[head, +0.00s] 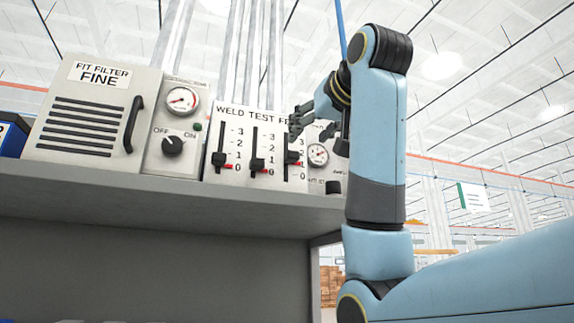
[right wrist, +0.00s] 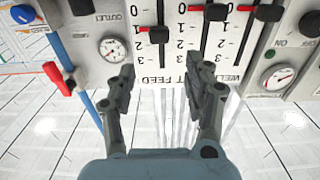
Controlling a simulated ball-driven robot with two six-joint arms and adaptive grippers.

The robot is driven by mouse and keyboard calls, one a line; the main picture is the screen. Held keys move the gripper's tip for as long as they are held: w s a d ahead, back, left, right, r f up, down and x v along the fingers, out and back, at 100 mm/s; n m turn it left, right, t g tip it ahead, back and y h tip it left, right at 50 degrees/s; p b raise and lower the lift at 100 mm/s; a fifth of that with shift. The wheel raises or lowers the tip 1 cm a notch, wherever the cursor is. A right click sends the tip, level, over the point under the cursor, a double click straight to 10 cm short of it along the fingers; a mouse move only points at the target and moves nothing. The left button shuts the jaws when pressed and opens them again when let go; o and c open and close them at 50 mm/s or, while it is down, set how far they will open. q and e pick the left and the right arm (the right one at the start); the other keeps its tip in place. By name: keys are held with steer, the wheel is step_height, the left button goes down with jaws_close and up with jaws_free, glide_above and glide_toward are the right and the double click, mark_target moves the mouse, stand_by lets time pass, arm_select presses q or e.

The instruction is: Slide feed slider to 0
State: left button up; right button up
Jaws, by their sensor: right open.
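The feed slider's black knob (right wrist: 158,35) shows in the right wrist view, where the panel appears upside down. Its red pointer is near the 1 mark. In the head view the feed knob (head: 292,157) is the rightmost of three sliders, partly beside my gripper's fingers. My right gripper (right wrist: 162,75) is open and empty. Its two fingertips are apart on either side of the feed column, at the label end, short of the knob. In the head view the right gripper (head: 312,122) is in front of the panel's upper right. My left gripper is not in view.
The test slider (head: 257,164) and weld slider (head: 219,159) stand left of feed on the panel. A round gauge (head: 317,153) is to the right. A dial box (head: 172,146) and the fit filter box (head: 84,112) share the grey shelf (head: 130,184).

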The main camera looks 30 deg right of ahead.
mark_target(294, 151)
steer(key=p+x, duration=0.4)
steer(key=x, duration=0.6)
steer(key=shift+w, duration=0.25)
jaws_close()
steer(key=shift+f, duration=0.1)
